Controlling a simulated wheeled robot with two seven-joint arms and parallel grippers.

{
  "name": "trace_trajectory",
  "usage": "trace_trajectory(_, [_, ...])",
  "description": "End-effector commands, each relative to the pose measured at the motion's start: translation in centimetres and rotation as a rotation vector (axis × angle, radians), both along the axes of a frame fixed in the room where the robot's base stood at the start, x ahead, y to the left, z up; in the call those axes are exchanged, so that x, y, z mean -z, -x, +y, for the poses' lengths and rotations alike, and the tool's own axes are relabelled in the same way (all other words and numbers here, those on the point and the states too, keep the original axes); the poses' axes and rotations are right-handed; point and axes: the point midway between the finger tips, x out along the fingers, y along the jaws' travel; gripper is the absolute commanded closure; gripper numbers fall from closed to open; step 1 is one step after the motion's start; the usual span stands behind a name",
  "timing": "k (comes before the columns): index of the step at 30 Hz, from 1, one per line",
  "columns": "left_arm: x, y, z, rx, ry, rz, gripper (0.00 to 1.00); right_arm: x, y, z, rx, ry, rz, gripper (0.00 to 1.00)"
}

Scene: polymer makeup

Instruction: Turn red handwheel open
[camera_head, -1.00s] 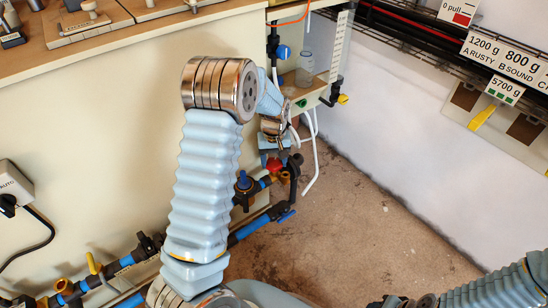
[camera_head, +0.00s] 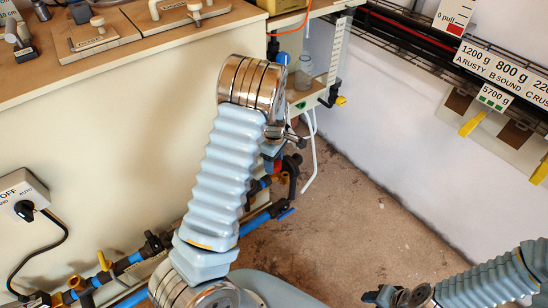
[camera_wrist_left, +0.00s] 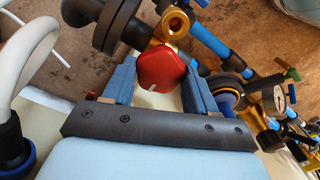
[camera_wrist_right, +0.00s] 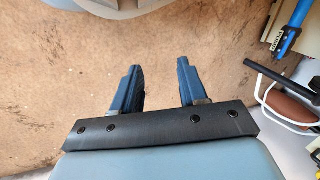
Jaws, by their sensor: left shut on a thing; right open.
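The red handwheel (camera_wrist_left: 163,66) shows in the left wrist view as a rounded red knob on a brass valve body (camera_wrist_left: 172,22). My left gripper (camera_wrist_left: 158,72) has its two blue fingers on either side of the handwheel and is shut on it. In the head view the left forearm and wrist cover most of the handwheel. My right gripper (camera_wrist_right: 158,80) is open and empty over the brown floor. It also shows at the bottom right of the head view (camera_head: 376,296).
Blue pipes (camera_head: 255,223) and black fittings run low along the cream cabinet. A pressure gauge (camera_wrist_left: 280,97) sits right of the handwheel. A grey switch box (camera_head: 22,193) is at far left. The floor (camera_head: 340,240) right of the pipes is clear.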

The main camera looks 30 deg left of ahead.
Motion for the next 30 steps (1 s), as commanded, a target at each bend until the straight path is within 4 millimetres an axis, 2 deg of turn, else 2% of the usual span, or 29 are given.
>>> trace_trajectory(1, [-0.3, 0.0, 0.0, -0.041, -0.002, 0.001, 0.73, -0.6, 0.1, 0.1, -0.002, -0.001, 0.001, 0.57])
trace_trajectory(21, [-0.3, 0.0, 0.0, -0.672, -0.002, 0.000, 0.73, -4.6, 0.5, 1.3, -0.024, -0.019, 0.008, 0.57])
trace_trajectory(30, [-0.2, 0.0, 0.0, -0.896, -0.002, -0.001, 0.73, -5.9, 0.5, 1.3, -0.025, -0.020, 0.009, 0.57])
